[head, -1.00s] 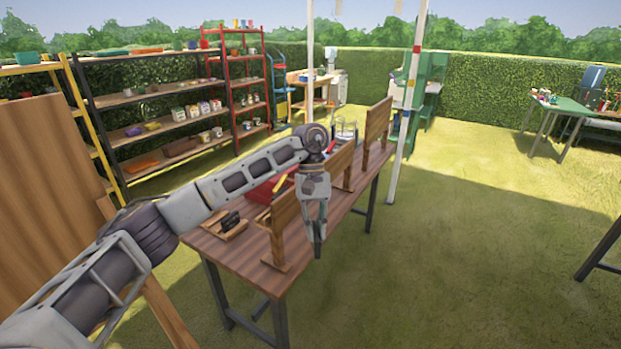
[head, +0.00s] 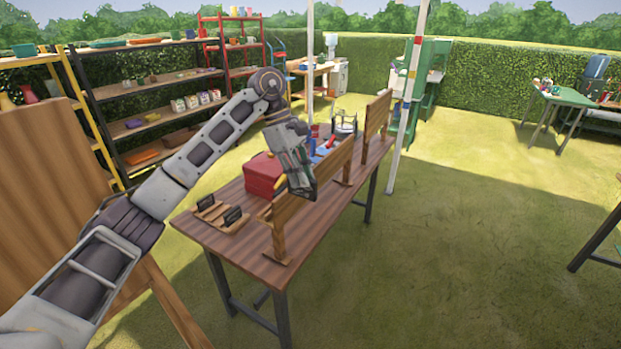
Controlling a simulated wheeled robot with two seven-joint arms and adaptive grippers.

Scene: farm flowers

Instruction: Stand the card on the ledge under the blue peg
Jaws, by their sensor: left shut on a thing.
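My left gripper (head: 301,190) is at the top edge of a long upright wooden board (head: 325,180) on the brown table. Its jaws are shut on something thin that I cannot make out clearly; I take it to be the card. I cannot tell whether the gripper touches the board. The board stands on feet and its far face is turned away, so no blue peg or ledge can be made out. A second upright board (head: 377,116) stands at the table's far end. My right gripper is not in view.
A wooden holder with dark upright pieces (head: 233,215) lies on the table's (head: 225,248) near left. A red box (head: 263,176) is behind the board. A white pole (head: 405,110) stands right of the table. Grass to the right is open.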

